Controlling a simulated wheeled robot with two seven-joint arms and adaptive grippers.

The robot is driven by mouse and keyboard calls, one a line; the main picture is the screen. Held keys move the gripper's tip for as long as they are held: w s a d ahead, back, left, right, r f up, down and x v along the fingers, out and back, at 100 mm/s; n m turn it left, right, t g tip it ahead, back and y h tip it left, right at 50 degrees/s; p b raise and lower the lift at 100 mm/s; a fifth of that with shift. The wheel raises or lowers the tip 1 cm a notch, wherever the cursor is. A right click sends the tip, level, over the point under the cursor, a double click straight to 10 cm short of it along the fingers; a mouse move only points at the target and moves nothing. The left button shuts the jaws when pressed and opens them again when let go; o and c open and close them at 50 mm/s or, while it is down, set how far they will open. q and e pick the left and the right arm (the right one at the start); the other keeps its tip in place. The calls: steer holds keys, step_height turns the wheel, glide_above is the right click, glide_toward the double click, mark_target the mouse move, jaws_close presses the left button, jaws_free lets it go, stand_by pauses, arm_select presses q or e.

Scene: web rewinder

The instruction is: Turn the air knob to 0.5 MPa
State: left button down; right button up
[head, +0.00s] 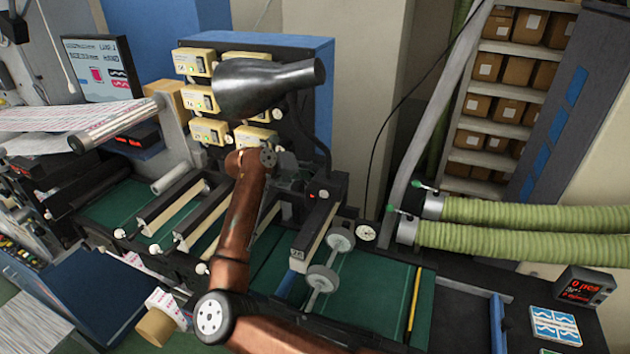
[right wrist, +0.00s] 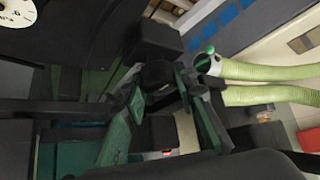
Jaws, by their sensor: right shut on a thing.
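My right gripper (head: 292,176) is at the end of a copper-brown arm, at the dark unit behind the green bed in the head view. In the right wrist view, the fingers of the right gripper (right wrist: 160,98) are shut around a dark round knob (right wrist: 158,74). The knob is hidden or too dark to make out in the head view. A white round dial (head: 366,232) is right of the gripper; a white dial with black marks also shows, cut off, in the right wrist view (right wrist: 14,12). Its reading cannot be made out. My left gripper is not in view.
A dark grey, bottle-shaped part (head: 262,86) hangs above the gripper, before yellow control boxes (head: 198,98). Two green hoses (head: 530,213) with green-handled valves lie to the right. A shaft with grey wheels (head: 322,278) stands over the green bed. A display (head: 585,287) sits at far right.

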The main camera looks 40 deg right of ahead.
steer(key=shift+f+m+t+y+b, duration=0.15)
steer(key=shift+m+t+y+b, duration=0.25)
steer(key=shift+b, duration=0.5)
steer(key=o, duration=1.2)
steer(key=shift+c, duration=0.2)
steer(key=shift+a+r, duration=0.2)
steer(key=v, duration=1.1)
steer(key=shift+a, duration=0.3)
steer(key=shift+r, duration=0.1)
